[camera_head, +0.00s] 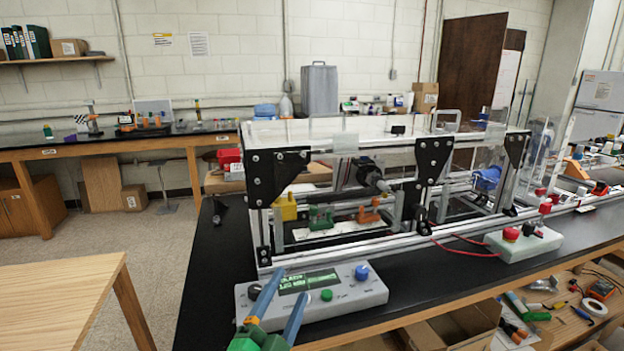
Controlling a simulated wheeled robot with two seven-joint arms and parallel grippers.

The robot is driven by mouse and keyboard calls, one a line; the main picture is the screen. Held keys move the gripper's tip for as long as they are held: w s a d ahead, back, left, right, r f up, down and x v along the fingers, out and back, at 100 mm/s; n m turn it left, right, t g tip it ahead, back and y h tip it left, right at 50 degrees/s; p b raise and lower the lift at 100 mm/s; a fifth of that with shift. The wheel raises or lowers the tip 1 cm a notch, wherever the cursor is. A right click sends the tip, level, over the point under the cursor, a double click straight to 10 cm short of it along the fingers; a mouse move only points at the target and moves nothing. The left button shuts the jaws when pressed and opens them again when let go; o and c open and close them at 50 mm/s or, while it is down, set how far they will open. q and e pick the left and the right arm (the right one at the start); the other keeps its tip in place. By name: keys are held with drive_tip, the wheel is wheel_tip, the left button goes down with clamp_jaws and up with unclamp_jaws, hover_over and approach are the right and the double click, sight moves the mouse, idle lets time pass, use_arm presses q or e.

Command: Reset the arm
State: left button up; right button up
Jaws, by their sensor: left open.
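My left gripper (279,298) comes in at the bottom of the head view, with green and orange parts and two blue-grey fingers. Its fingers are apart and nothing shows between them. The fingers overlap the left part of a grey control box (345,296) with a lit display, a green button and a blue knob; I cannot tell whether they touch it. Behind the box stands the extrusion frame (264,217) with black corner plates and a clear top. My right gripper is not in view.
The frame stands on a black bench (208,285). Inside it are a yellow block (289,207) and green and orange clamps. A box with red buttons (520,243) stands to the right. A wooden table (65,305) is at the left, with open floor beyond.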

use_arm(q)
drive_tip(key=s+a+f+n+g+y, duration=0.3)
drive_tip(key=s+a+f+n+g, duration=0.15)
drive_tip(key=f, duration=0.45)
drive_tip(key=s+a+f+n+g+y, duration=0.3)
drive_tip(key=s+a+f+n+g, duration=0.15)
drive_tip(key=f, duration=0.45)
drive_tip(key=s+a+f+n+g, duration=0.25)
drive_tip(key=s+f, duration=0.25)
drive_tip(key=s, duration=0.3)
drive_tip(key=s+a+f+n+g, duration=0.1)
drive_tip(key=s+f+g, duration=0.3)
drive_tip(key=s, duration=0.4)
wheel_tip(320, 180, down, 16)
drive_tip(key=s+g, duration=0.1)
drive_tip(key=s, duration=0.1)
drive_tip(key=s+a+f+g, duration=0.1)
drive_tip(key=s+a+f, duration=0.1)
drive_tip(key=s+f, duration=0.8)
drive_tip(key=shift+s, duration=1.2)
